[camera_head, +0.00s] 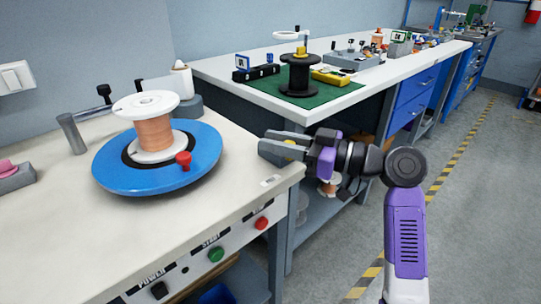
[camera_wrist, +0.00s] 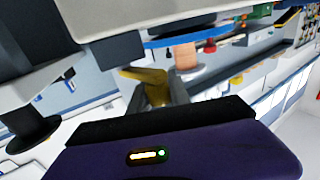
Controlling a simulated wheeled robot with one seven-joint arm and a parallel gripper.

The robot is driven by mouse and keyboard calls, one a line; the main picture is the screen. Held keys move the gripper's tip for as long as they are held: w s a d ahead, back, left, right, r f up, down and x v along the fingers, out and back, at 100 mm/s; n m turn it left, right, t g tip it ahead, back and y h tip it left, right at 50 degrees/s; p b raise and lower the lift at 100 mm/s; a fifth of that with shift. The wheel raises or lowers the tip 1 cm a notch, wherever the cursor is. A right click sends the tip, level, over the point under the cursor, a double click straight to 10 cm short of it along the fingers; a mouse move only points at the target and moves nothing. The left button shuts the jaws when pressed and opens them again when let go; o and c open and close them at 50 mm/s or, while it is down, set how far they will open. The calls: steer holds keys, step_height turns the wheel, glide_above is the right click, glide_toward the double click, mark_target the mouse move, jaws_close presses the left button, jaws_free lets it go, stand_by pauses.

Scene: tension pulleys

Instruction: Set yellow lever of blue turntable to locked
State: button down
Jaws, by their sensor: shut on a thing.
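The blue turntable (camera_head: 110,172) lies on the white bench at left in the head view, carrying a white spool of copper wire (camera_head: 153,132). Its blue rim also shows upside down at the top of the wrist view (camera_wrist: 190,38). My gripper (camera_head: 276,144) is at the bench's right front corner, to the right of the turntable and apart from the disc. The lever's lower part and exact angle are hidden.
A red knob (camera_head: 183,158) stands on the turntable's rim. The bench front (camera_head: 215,250) carries green and red buttons. Behind, a second bench (camera_head: 240,85) holds a black spool (camera_head: 299,74) on a green mat. The floor at right is clear.

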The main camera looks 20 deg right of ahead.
steer(key=shift+s+d+n+g+y+b, duration=0.1)
steer(key=shift+d+n+g+y+b, duration=0.15)
steer(key=shift+n+g+y+b, duration=0.45)
steer(key=shift+s+d+n+g+y+b, duration=0.1)
steer(key=shift+d+n+g+y+b, duration=0.15)
steer(key=shift+n+g+y, duration=0.45)
steer(key=shift+s+d+n+g+y+b, duration=0.1)
steer(key=shift+d+n+g+y+b, duration=0.3)
steer(key=shift+g, duration=0.6)
steer(key=shift+a, duration=0.15)
steer(key=c, duration=1.2)
jaws_free()
steer(key=v, duration=0.7)
steer(key=shift+d+p, duration=0.4)
